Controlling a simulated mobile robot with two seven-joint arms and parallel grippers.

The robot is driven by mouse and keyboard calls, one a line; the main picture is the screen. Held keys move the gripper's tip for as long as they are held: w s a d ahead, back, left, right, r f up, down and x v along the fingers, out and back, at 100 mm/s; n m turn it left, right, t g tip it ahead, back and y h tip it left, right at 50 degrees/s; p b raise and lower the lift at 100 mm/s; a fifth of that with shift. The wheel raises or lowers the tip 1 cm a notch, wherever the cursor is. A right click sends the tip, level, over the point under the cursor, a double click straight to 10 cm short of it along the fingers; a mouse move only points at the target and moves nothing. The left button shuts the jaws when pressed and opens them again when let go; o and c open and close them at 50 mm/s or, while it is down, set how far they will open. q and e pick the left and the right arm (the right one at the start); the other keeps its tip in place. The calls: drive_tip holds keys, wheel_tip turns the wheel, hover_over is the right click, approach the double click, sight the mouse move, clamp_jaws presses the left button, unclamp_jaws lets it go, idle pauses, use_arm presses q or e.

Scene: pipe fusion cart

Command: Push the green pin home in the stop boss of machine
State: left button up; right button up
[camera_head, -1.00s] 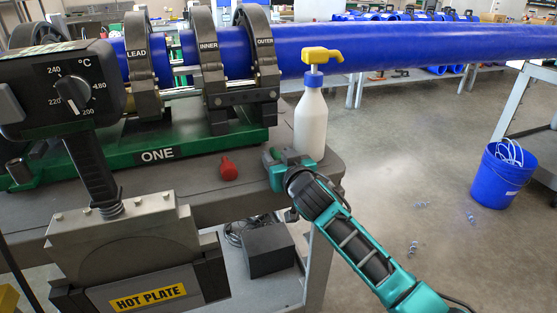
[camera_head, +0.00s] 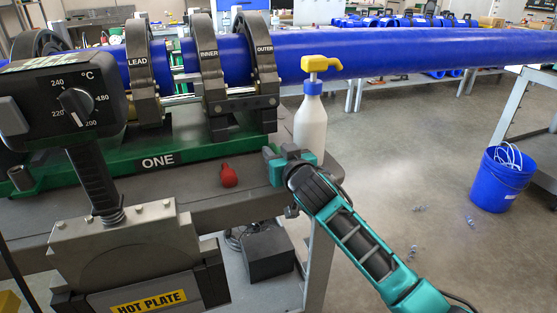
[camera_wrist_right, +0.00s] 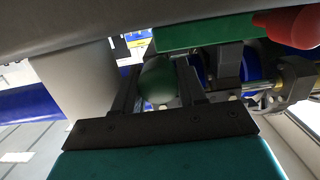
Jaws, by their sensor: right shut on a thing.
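Machine ONE (camera_head: 60,172) has a green base with dark LEAD, INNER and OUTER clamps around a blue pipe. My right gripper (camera_head: 274,160) is at the right end of this base, beside the white bottle. In the right wrist view my gripper (camera_wrist_right: 157,90) has its two dark fingers shut on the rounded green pin (camera_wrist_right: 157,80). The pin cannot be made out in the head view. The stop boss and how deep the pin sits are hidden from me. My left gripper is not in view.
A white pump bottle (camera_head: 310,125) with a yellow head stands right behind my right gripper. A red knob-like piece (camera_head: 228,176) lies on the cart top (camera_head: 200,203) to its left. The hot plate unit (camera_head: 130,250) fills the front left. A blue bucket (camera_head: 502,178) stands on the floor.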

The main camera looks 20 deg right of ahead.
sight(279, 149)
use_arm(q)
drive_tip(key=p, duration=0.1)
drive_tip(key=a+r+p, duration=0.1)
drive_tip(key=p, duration=0.1)
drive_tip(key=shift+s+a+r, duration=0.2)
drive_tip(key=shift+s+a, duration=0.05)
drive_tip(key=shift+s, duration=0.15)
use_arm(e)
wheel_tip(279, 149, up, 17)
